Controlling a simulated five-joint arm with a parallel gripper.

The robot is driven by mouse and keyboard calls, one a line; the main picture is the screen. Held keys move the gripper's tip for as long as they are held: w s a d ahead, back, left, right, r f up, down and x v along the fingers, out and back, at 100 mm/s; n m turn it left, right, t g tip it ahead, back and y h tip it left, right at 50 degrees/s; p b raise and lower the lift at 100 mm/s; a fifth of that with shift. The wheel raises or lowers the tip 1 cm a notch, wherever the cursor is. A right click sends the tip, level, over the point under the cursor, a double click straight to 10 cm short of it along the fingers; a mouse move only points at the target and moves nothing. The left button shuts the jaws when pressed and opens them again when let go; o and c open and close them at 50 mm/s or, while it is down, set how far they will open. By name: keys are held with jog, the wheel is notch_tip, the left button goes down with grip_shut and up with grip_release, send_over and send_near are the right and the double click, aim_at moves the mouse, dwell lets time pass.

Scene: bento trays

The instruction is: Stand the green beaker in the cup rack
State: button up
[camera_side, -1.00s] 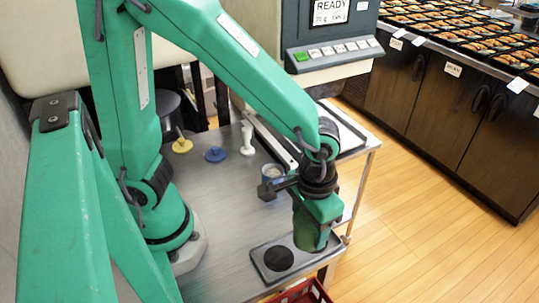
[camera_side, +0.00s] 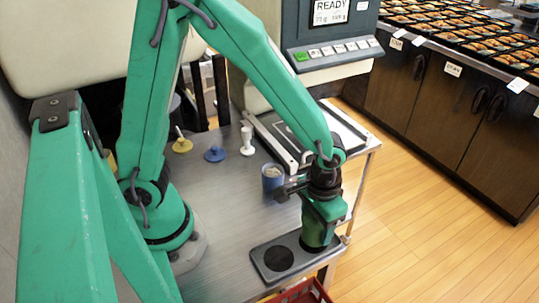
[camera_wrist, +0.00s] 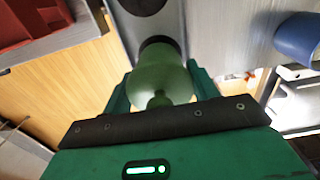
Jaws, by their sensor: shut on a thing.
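The green beaker (camera_wrist: 160,75) is between my gripper's fingers (camera_wrist: 155,92) in the wrist view, and the gripper is shut on it. In the side view my gripper (camera_side: 320,232) points down over the right end of the grey cup rack (camera_side: 262,272), with the beaker (camera_side: 314,243) showing below it. The rack (camera_wrist: 118,22) has a dark empty hole (camera_side: 278,258) at its left. In the wrist view the beaker's far end meets a dark round opening (camera_wrist: 158,42). I cannot tell how deep it sits there.
A blue cup (camera_side: 272,178) stands behind the gripper. Yellow (camera_side: 182,146), blue (camera_side: 215,154) and white (camera_side: 247,142) small items stand farther back on the metal table (camera_side: 225,215). A red crate (camera_side: 303,292) is below the front edge. A scale with a display stands behind.

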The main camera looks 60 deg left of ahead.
jog(key=shift+f, duration=0.7)
jog(key=shift+f, duration=0.15)
jog(key=o, duration=1)
jog(key=shift+o, duration=0.2)
jog(key=shift+r, duration=6.15)
